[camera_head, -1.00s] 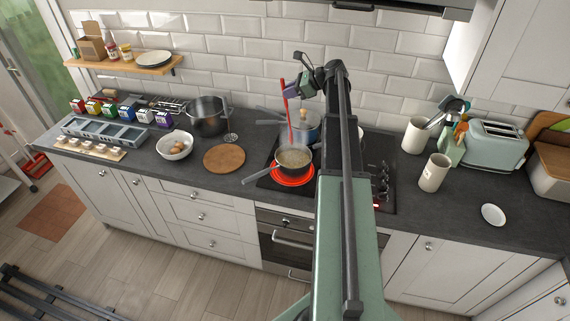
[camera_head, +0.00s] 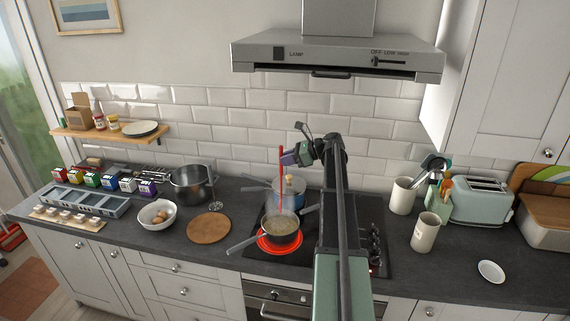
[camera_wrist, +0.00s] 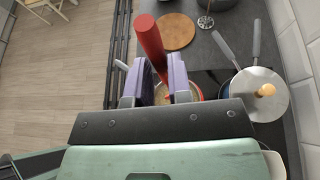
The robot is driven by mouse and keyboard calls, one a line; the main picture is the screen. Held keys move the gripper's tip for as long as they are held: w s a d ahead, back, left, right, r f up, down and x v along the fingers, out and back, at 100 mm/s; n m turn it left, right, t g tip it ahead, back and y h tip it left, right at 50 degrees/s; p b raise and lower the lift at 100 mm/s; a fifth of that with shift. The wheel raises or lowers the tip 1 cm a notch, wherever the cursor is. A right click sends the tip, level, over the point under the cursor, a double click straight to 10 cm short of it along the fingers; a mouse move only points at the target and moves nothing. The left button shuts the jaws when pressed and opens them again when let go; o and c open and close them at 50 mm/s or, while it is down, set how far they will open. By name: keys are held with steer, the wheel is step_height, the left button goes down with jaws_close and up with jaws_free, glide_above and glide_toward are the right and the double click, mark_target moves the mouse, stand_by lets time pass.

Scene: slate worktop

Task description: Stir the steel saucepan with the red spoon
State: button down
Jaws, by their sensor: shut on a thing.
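The steel saucepan (camera_head: 282,238) stands on a glowing red hob ring, its handle pointing to the lower left. It holds a pale brownish content, and faint steam shows above it. My gripper (camera_head: 292,157) is above and behind the saucepan, shut on the red spoon (camera_head: 281,178). The spoon is nearly upright, its lower end reaching down toward the saucepan; its tip is hidden. In the wrist view the red handle (camera_wrist: 149,38) shows at the purple fingers (camera_wrist: 163,82), which hide most of the saucepan.
A lidded blue pot (camera_head: 290,196) stands close behind the saucepan; its lid (camera_wrist: 258,94) shows in the wrist view. A round wooden board (camera_head: 209,228) lies to the left. Cream mugs (camera_head: 426,233) stand to the right. The range hood (camera_head: 338,55) hangs above.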

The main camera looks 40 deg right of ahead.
step_height(320, 180, down, 12)
steer(key=b, duration=1.1)
steer(key=shift+f+b, duration=0.15)
steer(key=shift+b, duration=0.2)
